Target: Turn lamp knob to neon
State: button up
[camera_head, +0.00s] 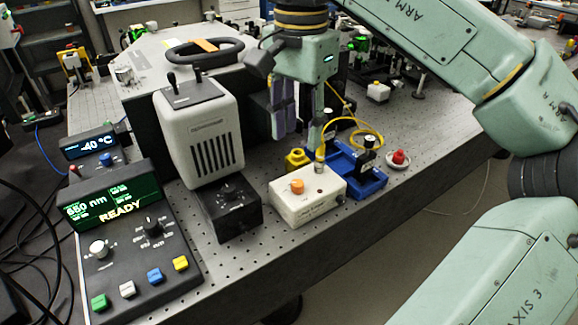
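The likely lamp knob (228,190) is a small dark knob on top of the black box (236,218) at the foot of the white vented lamp housing (204,137). Its markings, including any neon label, are too small to read, and I cannot tell its setting. My gripper (298,143) points down, behind and to the right of the lamp housing, apart from the knob. Its fingers, one with purple pads and one green, appear spread with a gap and nothing visible between them.
A control panel (125,210) reading "650 nm READY" stands front left, with a "-40 °C" unit (90,146) behind. A cream box with an orange knob (297,187), a blue tray (371,184) and a yellow cable (372,135) lie right.

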aim_at(298, 183)
notch_tip(298, 183, down, 10)
jog(key=shift+s+f+p, duration=0.1)
jog(key=shift+p, duration=0.55)
jog(key=shift+c, duration=0.3)
grip_shut()
